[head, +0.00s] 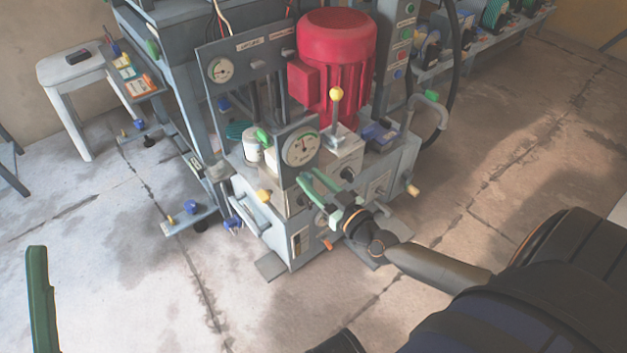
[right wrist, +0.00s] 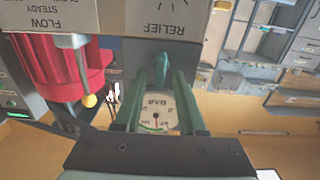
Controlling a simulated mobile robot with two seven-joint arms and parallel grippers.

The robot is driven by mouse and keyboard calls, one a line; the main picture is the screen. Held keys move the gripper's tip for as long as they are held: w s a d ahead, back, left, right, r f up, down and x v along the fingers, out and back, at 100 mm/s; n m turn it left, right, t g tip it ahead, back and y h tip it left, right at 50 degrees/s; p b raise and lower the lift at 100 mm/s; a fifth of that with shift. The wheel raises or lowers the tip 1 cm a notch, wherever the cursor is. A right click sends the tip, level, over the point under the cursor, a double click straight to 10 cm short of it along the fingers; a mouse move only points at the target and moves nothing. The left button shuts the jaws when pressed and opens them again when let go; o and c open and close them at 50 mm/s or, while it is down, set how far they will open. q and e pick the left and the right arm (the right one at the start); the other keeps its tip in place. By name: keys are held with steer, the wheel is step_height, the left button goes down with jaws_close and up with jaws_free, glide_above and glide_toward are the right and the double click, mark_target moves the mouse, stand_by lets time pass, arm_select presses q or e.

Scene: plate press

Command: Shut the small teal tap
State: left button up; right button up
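The small teal tap (right wrist: 160,69) shows in the right wrist view, under the panel marked RELIEF and above the round dial gauge (right wrist: 157,122). My right gripper (right wrist: 160,80) has its two green fingers apart, one on each side of the tap, with small gaps visible. Whether they touch it is hard to tell. In the head view the right gripper (head: 308,175) reaches the front of the grey press, just below the gauge (head: 301,149); I cannot make out the tap there. One green finger of my left gripper (head: 38,298) shows at the lower left, away from the press.
The press carries a red motor (head: 336,50), a yellow-knobbed lever (head: 336,94) and a bent grey pipe (head: 425,108) at its right. A white stool (head: 75,72) stands at the back left. Open concrete floor (head: 110,260) lies in front and to both sides.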

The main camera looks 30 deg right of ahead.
jaws_close()
stand_by(0.5)
steer(key=m, duration=0.2)
steer(key=m+p, duration=0.1)
steer(key=m, duration=0.4)
steer(key=shift+d+f, duration=0.1)
steer(key=shift+d, duration=0.25)
steer(key=m, duration=0.5)
steer(key=shift+d+f+m, duration=0.15)
steer(key=shift+f+m, duration=0.1)
steer(key=shift+m, duration=0.15)
steer(key=shift+f+m+b, duration=0.15)
steer(key=shift+m+b, duration=0.05)
steer(key=shift+m, duration=1.05)
steer(key=shift+f+m+b, duration=0.1)
steer(key=shift+m+b, duration=0.05)
steer(key=shift+m, duration=1.1)
steer(key=shift+o, duration=0.6)
jaws_free()
